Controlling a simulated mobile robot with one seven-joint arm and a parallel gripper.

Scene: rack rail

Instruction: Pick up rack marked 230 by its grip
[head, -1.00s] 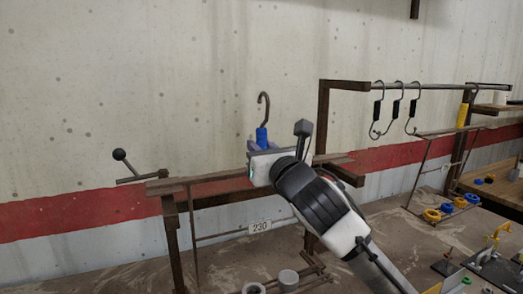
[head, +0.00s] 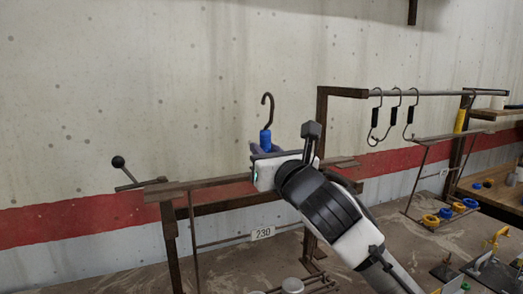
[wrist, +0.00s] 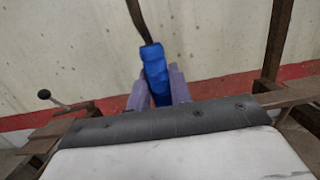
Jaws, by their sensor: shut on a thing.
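The number tag 230 (head: 262,233) sits on a thin frame in the head view, below the rusty rail. A blue grip (head: 266,141) with a dark hook (head: 267,105) rising from it stands upright above the rail. My gripper (wrist: 155,93) is shut on the blue grip, with its fingers on either side of it in the wrist view. The hook's lower part shows at the top of that view. My wrist hides how the grip joins the tagged frame below.
A lever with a dark knob (head: 118,162) is at the rail's left end. Black-handled hooks (head: 396,112) hang from a bar (head: 420,93) at right. Another rack with blue and yellow rings (head: 440,216) stands there. Wall space above the grip is clear.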

